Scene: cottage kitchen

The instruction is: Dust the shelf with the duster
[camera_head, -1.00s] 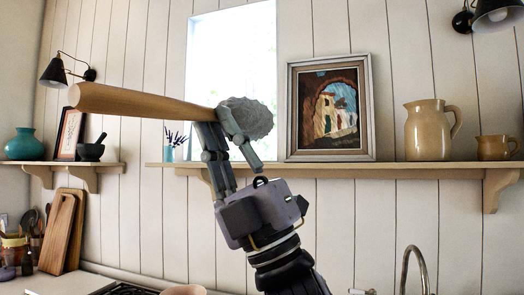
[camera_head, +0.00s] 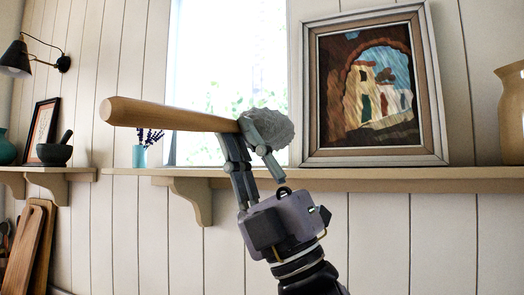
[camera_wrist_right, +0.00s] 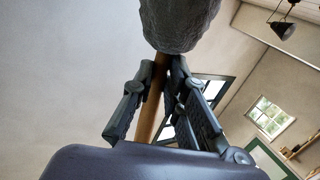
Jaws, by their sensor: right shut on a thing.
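My right gripper (camera_head: 250,160) is shut on the duster, near where its wooden handle (camera_head: 165,115) meets its grey, rough head (camera_head: 270,128). The handle points left and lies nearly level; the head is at the right. In the right wrist view the grey head (camera_wrist_right: 180,22) is at the top and the handle (camera_wrist_right: 151,100) runs down between the fingers. The long wooden shelf (camera_head: 390,180) crosses behind the gripper on a white plank wall. In the head view the duster appears in front of the window, above the shelf line; I cannot tell its distance from the shelf. My left gripper is not in view.
On the long shelf stand a framed painting (camera_head: 374,90), a beige jug (camera_head: 512,112) at the right edge and a small teal vase with lavender (camera_head: 139,155). A shorter shelf (camera_head: 50,172) at left holds a dark mortar (camera_head: 54,152). A black lamp (camera_head: 18,58) hangs above it.

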